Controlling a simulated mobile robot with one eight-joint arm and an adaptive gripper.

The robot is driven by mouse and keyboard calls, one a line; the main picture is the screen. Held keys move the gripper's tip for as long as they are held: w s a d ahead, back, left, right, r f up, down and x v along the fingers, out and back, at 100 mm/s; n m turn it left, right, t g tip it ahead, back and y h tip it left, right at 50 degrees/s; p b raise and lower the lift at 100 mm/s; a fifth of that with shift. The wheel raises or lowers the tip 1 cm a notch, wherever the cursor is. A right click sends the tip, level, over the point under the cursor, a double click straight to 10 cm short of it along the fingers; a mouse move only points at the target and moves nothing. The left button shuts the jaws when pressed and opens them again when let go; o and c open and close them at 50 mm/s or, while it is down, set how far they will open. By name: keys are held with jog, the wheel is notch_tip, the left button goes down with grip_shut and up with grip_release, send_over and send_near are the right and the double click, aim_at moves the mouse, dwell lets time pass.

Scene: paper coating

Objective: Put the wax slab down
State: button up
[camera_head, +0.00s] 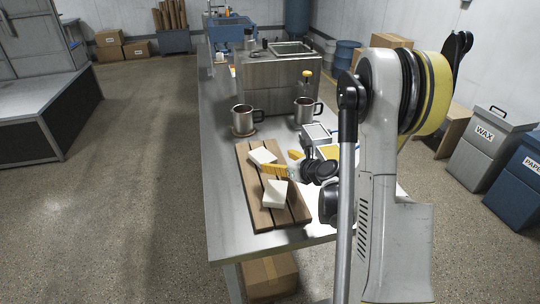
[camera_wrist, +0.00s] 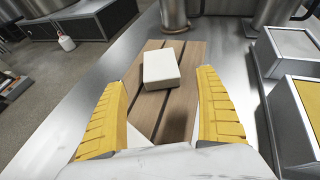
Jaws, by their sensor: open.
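A wooden slatted board (camera_head: 294,211) lies on the metal table, with two white wax slabs on it in the head view. One slab (camera_head: 262,156) lies towards its far end and shows clearly in the wrist view (camera_wrist: 161,69). The other slab (camera_head: 275,194) is nearer the front; whether it lies flat on the board is hard to tell. My gripper (camera_wrist: 164,108) has yellow fingers spread wide with nothing between their tips. In the head view my gripper (camera_head: 284,162) is over the board, between the slabs. A pale surface fills the wrist view's bottom edge; I cannot tell what it is.
Two steel mugs (camera_head: 243,119) (camera_head: 306,110) stand beyond the board. A small metal box (camera_head: 317,132) and a yellow-filled tray (camera_wrist: 309,98) are to its right. A steel tank (camera_head: 278,82) stands farther back. The table (camera_head: 222,185) is bare left of the board.

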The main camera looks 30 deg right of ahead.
jog(key=shift+s+r, duration=0.3)
jog(key=shift+s, duration=0.25)
jog(key=shift+s+r, duration=0.15)
jog(key=shift+s, duration=0.05)
jog(key=s+a+r+n+g, duration=0.1)
jog(key=s+a+r+n, duration=0.2)
jog(key=a+n, duration=0.3)
jog(key=s+a+r+n+g+y, duration=0.1)
jog(key=s+a+r+n+g, duration=0.15)
jog(key=a+n, duration=0.3)
jog(key=s+a+r+n+g, duration=0.1)
jog(key=s+a+r+n, duration=0.25)
jog(key=a+n, duration=0.2)
jog(key=s+a+r+n+g+h, duration=0.1)
jog(key=s+a+n, duration=0.1)
jog(key=s+n, duration=0.6)
jog(key=s+a+r+n+g+h, duration=0.1)
jog(key=s+a+n, duration=0.2)
jog(key=s+n, duration=0.5)
jog(key=shift+s+n, duration=0.3)
jog(key=shift+n, duration=0.4)
